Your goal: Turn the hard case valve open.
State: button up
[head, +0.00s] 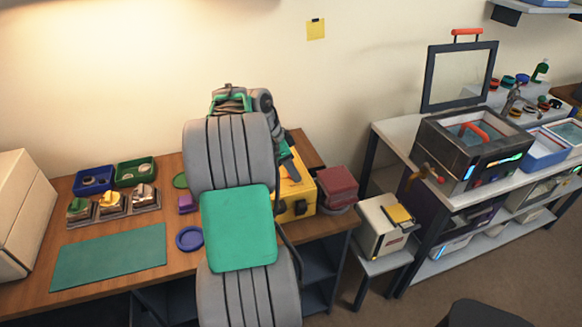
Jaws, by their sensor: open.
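The yellow hard case (298,190) stands on the wooden bench, right of my arm. My arm hides its left part, and its valve cannot be made out. My gripper (291,171) shows only in part, as a dark shape coming down over the top of the case from behind my arm. It is open. Its fingertips are too small and too covered to see clearly, and I cannot tell whether they touch the case.
A red box (337,186) stands close right of the case. A blue ring-shaped dish (189,238), a green mat (110,256) and blue (95,180) and green (135,172) trays lie to the left. A cream box (386,226) stands on a low stand at right.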

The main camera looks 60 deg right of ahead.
jog(key=shift+c, duration=0.4)
grip_shut()
jog(key=shift+n+b, duration=0.3)
jog(key=shift+b, duration=0.1)
jog(key=n+t+h+b, duration=0.1)
jog(key=n+b, duration=0.2)
jog(key=shift+f+n, duration=0.15)
jog(key=shift+n, duration=0.15)
jog(key=n+t+b, duration=0.1)
jog(key=n+b, duration=0.1)
jog(key=n, duration=0.1)
jog(key=n+t+b, duration=0.1)
jog(key=n, duration=0.1)
jog(key=shift+s+a+t+b, duration=0.1)
jog(key=shift+s+t+b, duration=0.15)
jog(key=shift+t+b, duration=0.05)
jog(key=n, duration=0.2)
jog(key=n+t+b, duration=0.1)
jog(key=n, duration=0.2)
jog(key=shift+s+r+t, duration=0.15)
jog(key=shift+r+t, duration=0.05)
jog(key=shift+t, duration=0.1)
jog(key=shift+n+t+y+p, duration=0.45)
jog(key=shift+n+t, duration=0.15)
jog(key=shift+n, duration=1.2)
